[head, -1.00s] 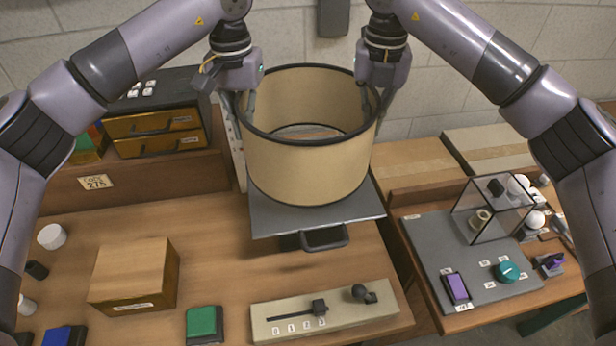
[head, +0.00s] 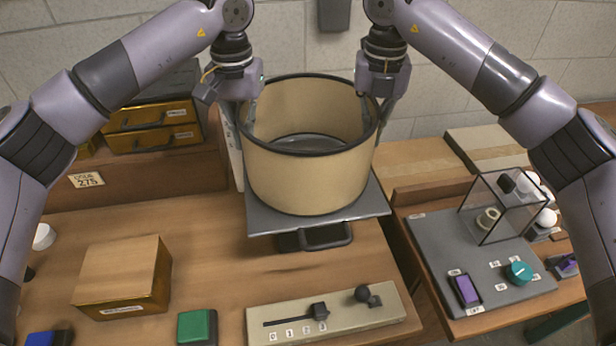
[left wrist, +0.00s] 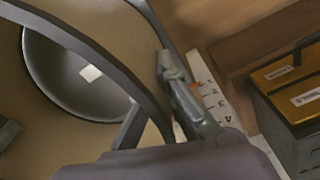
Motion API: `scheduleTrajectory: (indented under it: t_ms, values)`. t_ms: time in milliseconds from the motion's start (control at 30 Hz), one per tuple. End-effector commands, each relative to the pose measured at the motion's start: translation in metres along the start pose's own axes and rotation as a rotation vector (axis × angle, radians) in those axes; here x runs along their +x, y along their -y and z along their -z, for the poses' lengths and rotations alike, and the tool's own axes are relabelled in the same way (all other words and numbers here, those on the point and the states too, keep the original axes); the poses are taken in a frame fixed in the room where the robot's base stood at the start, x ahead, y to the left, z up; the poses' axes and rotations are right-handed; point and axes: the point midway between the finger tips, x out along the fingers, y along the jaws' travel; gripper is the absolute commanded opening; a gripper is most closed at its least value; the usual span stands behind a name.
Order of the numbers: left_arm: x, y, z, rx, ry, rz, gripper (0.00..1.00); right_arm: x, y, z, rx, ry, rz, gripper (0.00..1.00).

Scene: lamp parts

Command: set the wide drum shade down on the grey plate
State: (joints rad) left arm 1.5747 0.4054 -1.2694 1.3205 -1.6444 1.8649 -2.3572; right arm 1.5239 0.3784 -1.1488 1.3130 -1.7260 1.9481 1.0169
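The wide drum shade (head: 308,180), tan with dark rims, is upright over the grey plate (head: 348,222). Its lower edge looks very near the plate; I cannot tell whether they touch. My left gripper (head: 241,115) is shut on the shade's left wall, one finger inside and one outside. In the left wrist view the shade's dark rim (left wrist: 105,65) runs between the fingers. My right gripper (head: 382,110) is at the right wall and looks shut on it; its fingertips are partly hidden. The dark round opening at the shade's bottom (left wrist: 75,85) shows in the left wrist view.
A slider panel (head: 330,314) and a green block (head: 198,326) lie in front. A wooden box (head: 122,278) is at left, drawers (head: 150,125) behind it. A clear case (head: 497,208) stands on the right-hand panel. A ruled strip (left wrist: 207,88) stands close outside the left gripper.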

Motion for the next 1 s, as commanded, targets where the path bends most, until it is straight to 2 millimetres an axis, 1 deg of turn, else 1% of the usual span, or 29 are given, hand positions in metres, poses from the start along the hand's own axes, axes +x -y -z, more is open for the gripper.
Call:
scheduleTrajectory:
  t_ms: [33, 100, 200, 467, 800, 867, 967, 1000]
  values:
    - [0.006, 0.001, 0.0, -0.002, 0.0, 0.002, 0.0, 0.006, 0.001, 0.0, 0.002, 0.001, 0.001, 0.0]
    - [0.01, 0.001, 0.0, -0.002, 0.0, 0.002, 0.0, 0.01, 0.001, 0.0, 0.002, 0.001, 0.001, 0.0]
    - [0.007, 0.001, 0.0, -0.002, 0.0, 0.002, 0.07, 0.007, 0.001, 0.0, 0.002, 0.0, 0.002, 0.07]
    - [0.007, 0.0, 0.0, -0.001, 0.0, 0.001, 0.25, 0.007, 0.0, 0.0, 0.001, 0.0, 0.001, 0.25]
    - [0.004, 0.0, 0.0, 0.0, -0.001, 0.0, 0.25, 0.007, 0.0, 0.0, 0.0, 0.0, 0.0, 0.25]
    - [-0.001, 0.0, 0.001, 0.0, -0.002, 0.0, 0.25, 0.007, 0.0, 0.0, 0.0, 0.0, 0.0, 0.25]
    - [-0.015, 0.0, 0.001, -0.001, -0.005, 0.0, 0.25, 0.007, 0.0, 0.0, 0.0, 0.0, 0.0, 0.25]
    - [-0.024, 0.0, 0.001, 0.0, -0.004, 0.0, 0.25, 0.007, 0.0, 0.0, 0.0, 0.0, 0.0, 0.25]
